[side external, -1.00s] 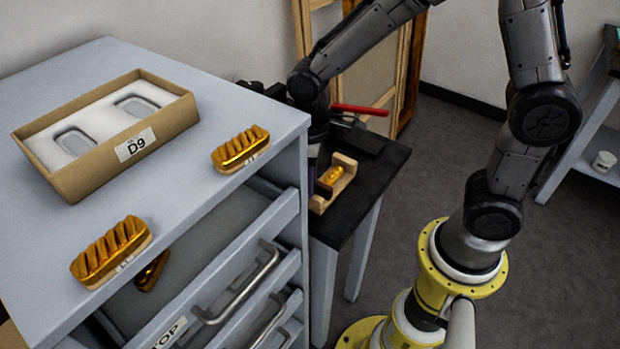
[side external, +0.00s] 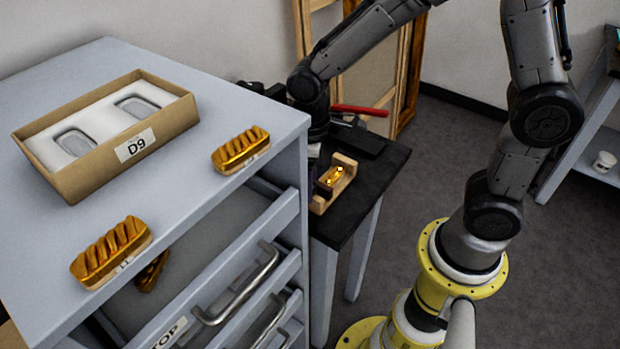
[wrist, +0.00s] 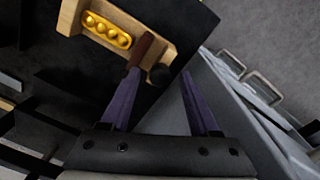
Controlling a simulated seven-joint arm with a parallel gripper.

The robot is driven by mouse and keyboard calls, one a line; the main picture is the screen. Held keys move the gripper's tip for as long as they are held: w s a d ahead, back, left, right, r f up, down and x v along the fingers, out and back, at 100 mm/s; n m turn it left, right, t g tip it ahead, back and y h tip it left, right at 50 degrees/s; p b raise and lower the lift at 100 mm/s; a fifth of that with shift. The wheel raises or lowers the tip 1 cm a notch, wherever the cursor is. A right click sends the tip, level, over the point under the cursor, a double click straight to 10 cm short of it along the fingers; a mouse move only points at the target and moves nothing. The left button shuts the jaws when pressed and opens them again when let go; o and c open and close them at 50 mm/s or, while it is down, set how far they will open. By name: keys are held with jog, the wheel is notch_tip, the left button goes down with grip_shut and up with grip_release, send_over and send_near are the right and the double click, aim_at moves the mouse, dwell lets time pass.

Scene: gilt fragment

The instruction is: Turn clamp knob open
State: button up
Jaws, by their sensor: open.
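The wooden clamp (wrist: 70,18) holds a gold fragment (wrist: 107,30) at the top of the wrist view. It also shows on the dark bench in the side view (side external: 318,205). A dark round knob (wrist: 159,75) sits at the clamp's near end, beside a reddish-brown strip (wrist: 141,49). My gripper (wrist: 161,78) is open, with two purple fingers. In the wrist view the knob appears between the fingertips, closer to the left one. Contact and depth cannot be told. In the side view my gripper is mostly hidden by the cabinet and my arm.
A grey cabinet (side external: 190,180) with open drawers stands beside the bench (side external: 375,185). On it are a cardboard tray (side external: 75,185) labelled D9 and two gold fragments (side external: 240,150) (side external: 110,252). A red-handled tool (side external: 360,110) lies behind the clamp.

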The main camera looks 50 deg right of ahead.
jog(key=shift+r, duration=0.1)
notch_tip(320, 180, up, 14)
jog(key=shift+s+a, duration=0.15)
jog(key=shift+a, duration=0.05)
dwell(0.3)
